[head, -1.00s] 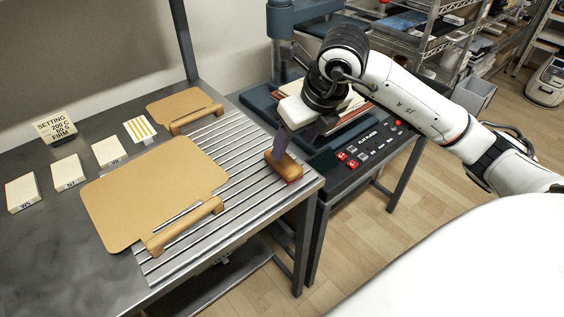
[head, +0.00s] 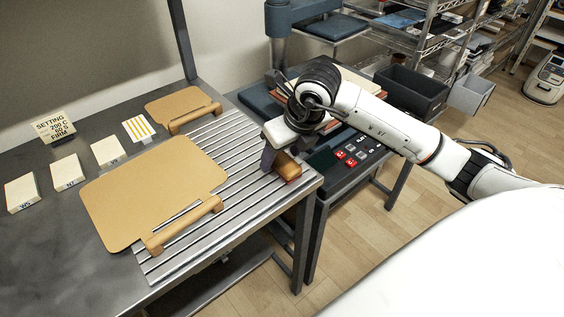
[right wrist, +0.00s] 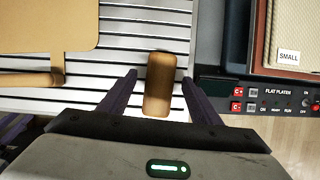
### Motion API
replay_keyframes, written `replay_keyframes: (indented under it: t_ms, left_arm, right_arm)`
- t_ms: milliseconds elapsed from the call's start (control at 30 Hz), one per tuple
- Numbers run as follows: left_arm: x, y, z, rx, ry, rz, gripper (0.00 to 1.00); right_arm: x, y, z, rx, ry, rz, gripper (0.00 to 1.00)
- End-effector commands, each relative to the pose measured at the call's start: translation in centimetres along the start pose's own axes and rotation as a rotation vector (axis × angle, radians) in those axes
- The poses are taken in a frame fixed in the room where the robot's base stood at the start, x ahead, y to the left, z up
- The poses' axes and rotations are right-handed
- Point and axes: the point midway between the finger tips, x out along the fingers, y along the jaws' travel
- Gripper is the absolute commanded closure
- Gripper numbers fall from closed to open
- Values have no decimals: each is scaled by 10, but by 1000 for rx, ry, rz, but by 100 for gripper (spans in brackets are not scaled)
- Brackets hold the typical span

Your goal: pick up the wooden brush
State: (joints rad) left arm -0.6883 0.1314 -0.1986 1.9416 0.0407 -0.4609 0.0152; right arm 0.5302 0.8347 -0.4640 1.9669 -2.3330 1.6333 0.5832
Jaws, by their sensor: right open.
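The wooden brush (head: 288,168) lies on the slatted metal rack near the right corner of the table. My right gripper (head: 272,160) is at the brush, with a dark finger on its left side in the head view. In the right wrist view the brush (right wrist: 160,84) shows between the two spread fingers, with a gap on each side. The gripper is open and holds nothing. How far down the fingers reach beside the brush is hard to tell. My left gripper is not in view.
Two tan boards with wooden handles, a large one (head: 150,190) and a small one (head: 178,106), lie left of the brush. The press's control panel (head: 350,152) with red buttons is close on the right. Several pale blocks and a setting card (head: 53,127) stand at the left.

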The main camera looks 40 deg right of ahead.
Motion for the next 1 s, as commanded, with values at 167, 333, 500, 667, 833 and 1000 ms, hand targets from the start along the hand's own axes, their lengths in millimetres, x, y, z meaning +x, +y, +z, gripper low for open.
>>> replay_keyframes:
  t_ms: [167, 333, 500, 667, 833, 1000]
  left_arm:
    - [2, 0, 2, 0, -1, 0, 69]
    - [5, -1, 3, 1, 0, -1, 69]
    - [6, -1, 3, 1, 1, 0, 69]
    - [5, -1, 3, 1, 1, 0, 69]
    - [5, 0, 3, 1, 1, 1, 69]
    - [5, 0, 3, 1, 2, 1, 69]
  right_arm:
    - [2, 0, -1, 0, -1, -1, 42]
    - [4, 0, -1, 0, -1, -1, 42]
    - [4, 0, -2, 0, -1, 0, 42]
    - [4, 0, -2, 0, -1, 0, 42]
    - [4, 0, -2, 0, 0, 0, 64]
    - [4, 0, -2, 0, -1, 0, 88]
